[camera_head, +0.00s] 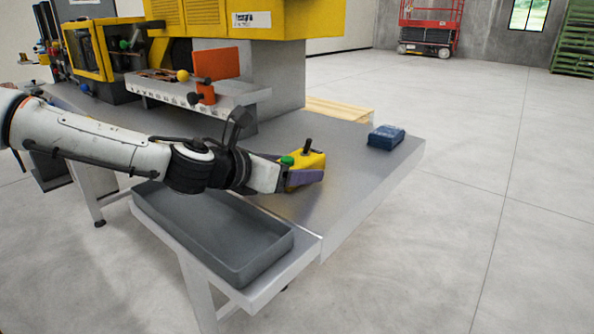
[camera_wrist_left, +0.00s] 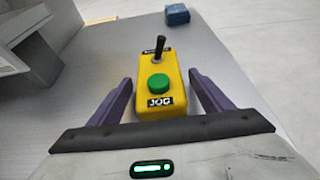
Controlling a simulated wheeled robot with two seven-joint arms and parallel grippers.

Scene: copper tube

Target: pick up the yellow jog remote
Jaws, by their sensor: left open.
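The yellow jog remote (camera_head: 309,168) lies on the grey metal table near its front edge in the head view. It has a green button, a black lever and a JOG label. In the left wrist view the yellow jog remote (camera_wrist_left: 149,84) sits between the two purple fingers. My left gripper (camera_head: 300,171) is open, with one finger on each side of the remote; the wrist view shows the left gripper (camera_wrist_left: 160,95) with gaps beside the remote. Its near finger hides part of the remote in the head view. My right gripper is not in view.
A blue box (camera_head: 386,137) stands at the table's right end. An empty grey tray (camera_head: 279,247) sits on a lower ledge in front. The yellow machine (camera_head: 290,20) with a scaled rail (camera_head: 235,98) stands behind. The table (camera_head: 345,190) right of the remote is clear.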

